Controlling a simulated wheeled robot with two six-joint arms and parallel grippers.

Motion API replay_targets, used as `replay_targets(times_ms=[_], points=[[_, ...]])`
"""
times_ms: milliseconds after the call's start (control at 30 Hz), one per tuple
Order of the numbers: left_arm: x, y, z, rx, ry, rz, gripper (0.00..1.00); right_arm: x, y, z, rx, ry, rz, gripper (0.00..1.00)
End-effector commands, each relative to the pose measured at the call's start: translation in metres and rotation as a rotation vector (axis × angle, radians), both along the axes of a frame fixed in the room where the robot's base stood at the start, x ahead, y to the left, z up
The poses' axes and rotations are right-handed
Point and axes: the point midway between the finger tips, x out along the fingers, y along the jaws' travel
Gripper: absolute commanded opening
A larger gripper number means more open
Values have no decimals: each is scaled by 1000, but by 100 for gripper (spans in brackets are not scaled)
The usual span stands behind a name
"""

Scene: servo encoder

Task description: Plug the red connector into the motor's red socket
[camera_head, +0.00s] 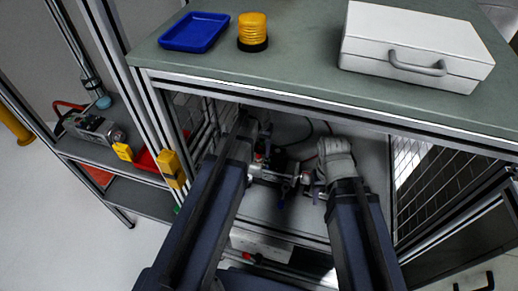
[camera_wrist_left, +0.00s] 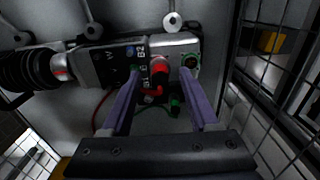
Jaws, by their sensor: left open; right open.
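The motor (camera_wrist_left: 105,62) is a grey and black body with a dark ribbed cable end at the left, in the left wrist view. A red connector (camera_wrist_left: 158,70) sits against the motor's front side; I cannot tell how far it is seated, and the red socket is not clearly seen behind it. In the head view my left gripper (camera_head: 264,146) is small and dark inside the cabinet. My right gripper (camera_head: 309,182) is open beside it.
A green plug (camera_wrist_left: 175,105) and red and green cables hang below the motor. Wire mesh walls (camera_wrist_left: 285,85) close in the cabinet.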

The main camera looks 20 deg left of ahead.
Motion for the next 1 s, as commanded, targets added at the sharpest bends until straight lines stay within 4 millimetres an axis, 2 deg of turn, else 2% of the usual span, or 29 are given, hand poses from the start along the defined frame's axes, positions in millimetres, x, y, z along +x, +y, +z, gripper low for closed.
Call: replay_targets(times_ms=[333,800,1000], points=[[0,0,12,0,0,0,61,0,0,11,0,0,0,50],[0,0,70,0,0,0,61,0,0,70,0,0,0,50],[0,0,79,0,0,0,61,0,0,79,0,0,0,50]])
